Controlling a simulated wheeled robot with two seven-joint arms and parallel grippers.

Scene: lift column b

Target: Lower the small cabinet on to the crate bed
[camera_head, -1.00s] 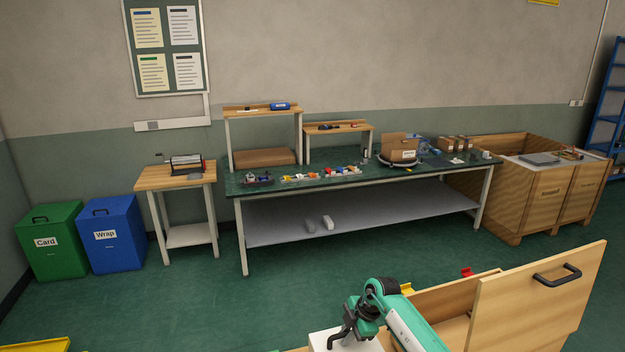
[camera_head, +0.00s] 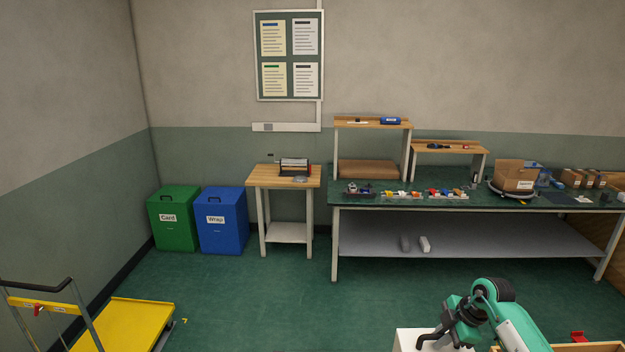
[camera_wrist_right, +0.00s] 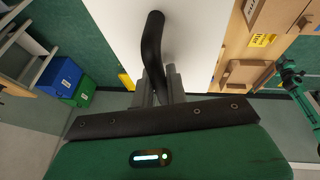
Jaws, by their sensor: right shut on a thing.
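The small cabinet is a white box (camera_head: 407,342) at the bottom edge of the head view, cut off by the frame. In the right wrist view its white face (camera_wrist_right: 200,45) carries a curved black handle (camera_wrist_right: 153,45). My right gripper (camera_wrist_right: 158,92) is shut on that handle; in the head view it is at the white box's top (camera_head: 440,338). The wooden crate (camera_head: 560,349) shows only as a thin edge at the bottom right of the head view. Its bed is hidden. My left gripper does not show in the head view.
A yellow trolley (camera_head: 124,324) stands at the lower left. Green (camera_head: 174,220) and blue (camera_head: 222,222) bins, a small wooden table (camera_head: 284,178) and a long green-topped bench (camera_head: 470,203) line the wall. Open green floor (camera_head: 270,305) lies between. A teal jointed arm (camera_wrist_right: 291,75) shows in the wrist view.

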